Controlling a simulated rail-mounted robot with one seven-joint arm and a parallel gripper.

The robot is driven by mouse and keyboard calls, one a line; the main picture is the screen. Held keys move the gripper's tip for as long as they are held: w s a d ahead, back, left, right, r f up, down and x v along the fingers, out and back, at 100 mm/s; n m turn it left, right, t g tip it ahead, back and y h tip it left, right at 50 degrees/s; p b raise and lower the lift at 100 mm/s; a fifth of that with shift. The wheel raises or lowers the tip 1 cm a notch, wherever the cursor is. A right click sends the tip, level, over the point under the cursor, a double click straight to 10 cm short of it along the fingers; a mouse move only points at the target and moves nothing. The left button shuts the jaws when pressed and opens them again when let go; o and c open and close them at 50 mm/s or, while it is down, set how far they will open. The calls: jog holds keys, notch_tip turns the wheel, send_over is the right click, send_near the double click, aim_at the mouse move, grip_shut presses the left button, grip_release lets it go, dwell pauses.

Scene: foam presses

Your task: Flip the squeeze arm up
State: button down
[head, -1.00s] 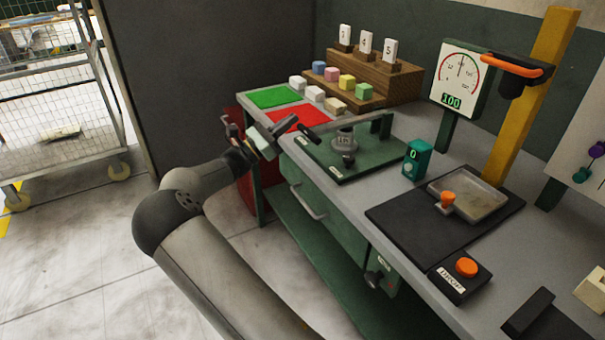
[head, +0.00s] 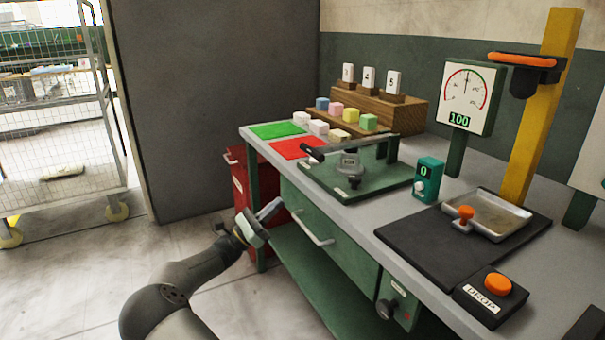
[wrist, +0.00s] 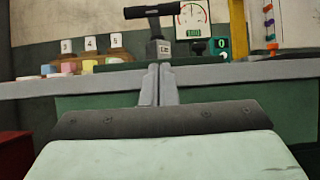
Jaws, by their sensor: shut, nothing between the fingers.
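The squeeze arm (head: 352,147) is a dark bar with a black grip at its left end. It lies roughly level over a green press plate (head: 345,191), with its right end at a green post (head: 392,151). A grey round press piece (head: 349,168) stands under the bar. In the wrist view the squeeze arm (wrist: 155,11) shows at top centre, above the grey press piece (wrist: 157,49). My gripper (head: 274,208) is shut and empty, in front of the bench and lower than the squeeze arm, apart from it. Its closed fingers (wrist: 158,86) point toward the press in the wrist view.
The bench edge and green drawer (head: 318,234) with its handle lie close to my gripper. Foam blocks, a wooden rack (head: 400,113), a dial gauge (head: 468,98), a teal counter (head: 428,180) and a DROP button box (head: 490,294) stand on the bench. A red cabinet (head: 241,187) is at left.

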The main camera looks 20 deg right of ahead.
jog(key=a+r+b+x, duration=0.1)
jog(key=r+b+x, duration=0.1)
jog(key=x, duration=1)
jog(key=shift+r, duration=0.4)
